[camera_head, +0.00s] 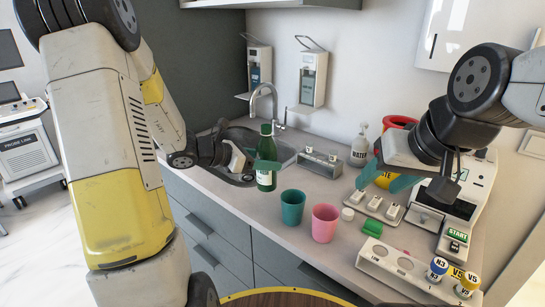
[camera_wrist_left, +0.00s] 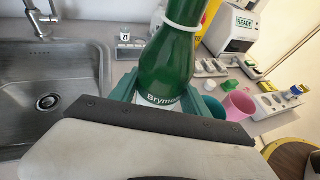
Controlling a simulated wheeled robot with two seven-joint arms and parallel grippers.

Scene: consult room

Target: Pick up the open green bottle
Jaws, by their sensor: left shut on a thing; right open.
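The green bottle (camera_head: 265,181) stands upright at the front edge of the counter beside the sink, with a white label low on its body. My left gripper (camera_head: 262,165) comes in from the left and is shut on the bottle. In the left wrist view the green bottle (camera_wrist_left: 175,62) is between the teal fingers, with a white ring on its neck and part of a label showing. Its mouth is cut off there. I cannot tell whether its base touches the counter. My right gripper (camera_head: 388,177) is open and empty above the right part of the counter.
A teal cup (camera_head: 292,207) and a pink cup (camera_head: 324,223) stand just right of the bottle. The sink (camera_head: 283,152) with its tap is behind. A white rack (camera_head: 400,270), a soap bottle (camera_head: 360,146) and an analyser (camera_head: 452,216) are further right.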

